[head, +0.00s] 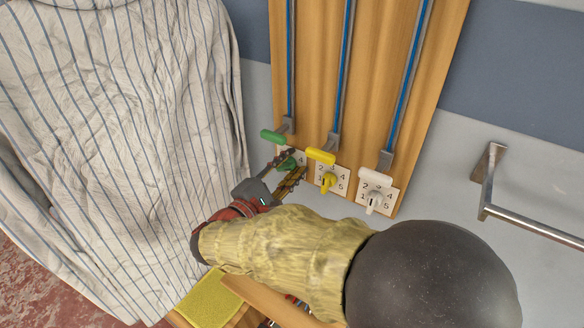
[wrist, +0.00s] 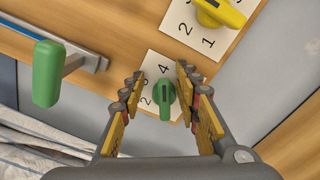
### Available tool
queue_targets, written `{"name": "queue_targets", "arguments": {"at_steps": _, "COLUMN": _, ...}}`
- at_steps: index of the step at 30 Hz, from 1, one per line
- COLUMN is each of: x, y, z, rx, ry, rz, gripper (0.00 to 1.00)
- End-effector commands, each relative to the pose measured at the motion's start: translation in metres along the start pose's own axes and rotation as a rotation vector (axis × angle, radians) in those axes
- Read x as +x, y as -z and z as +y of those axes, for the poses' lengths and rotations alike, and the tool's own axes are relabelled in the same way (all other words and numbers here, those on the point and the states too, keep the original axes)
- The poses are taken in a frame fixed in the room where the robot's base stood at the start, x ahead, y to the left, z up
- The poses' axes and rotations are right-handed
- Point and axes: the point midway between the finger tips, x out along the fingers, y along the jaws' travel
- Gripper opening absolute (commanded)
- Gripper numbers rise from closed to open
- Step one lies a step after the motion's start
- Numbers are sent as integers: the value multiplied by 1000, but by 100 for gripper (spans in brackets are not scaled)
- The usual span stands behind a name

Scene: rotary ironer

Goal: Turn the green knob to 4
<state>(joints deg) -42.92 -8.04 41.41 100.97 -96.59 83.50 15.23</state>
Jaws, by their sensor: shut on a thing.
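The green knob (wrist: 165,99) sits on a white number plate (wrist: 151,68) on the wooden panel. In the wrist view it lies between the two fingers of my gripper (wrist: 160,84), which is shut on it. The dark mark on the knob runs up and down in this view, its upper end towards the 4. In the head view my gripper (head: 290,170) reaches the knob from below and the green knob (head: 288,163) is partly covered.
A green lever handle (wrist: 47,73) stands out beside the knob. To the right in the head view are a yellow knob (head: 328,181) and a white knob (head: 375,201), under yellow (head: 320,156) and white handles (head: 375,177). Striped cloth (head: 120,130) hangs close on the left.

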Motion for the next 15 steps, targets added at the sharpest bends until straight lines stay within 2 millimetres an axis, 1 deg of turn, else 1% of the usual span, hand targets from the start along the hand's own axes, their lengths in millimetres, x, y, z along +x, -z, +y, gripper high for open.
{"name": "queue_targets", "arguments": {"at_steps": 1, "x": 0, "y": 0, "z": 3, "rx": 4, "ry": -5, "rz": 1, "gripper": 28}}
{"name": "queue_targets", "arguments": {"at_steps": 2, "x": 0, "y": 0, "z": 3, "rx": 3, "ry": -4, "rz": 1, "gripper": 29}}
{"name": "queue_targets", "arguments": {"at_steps": 15, "x": 0, "y": 1, "z": -2, "rx": -6, "ry": 1, "rz": 0, "gripper": 29}}
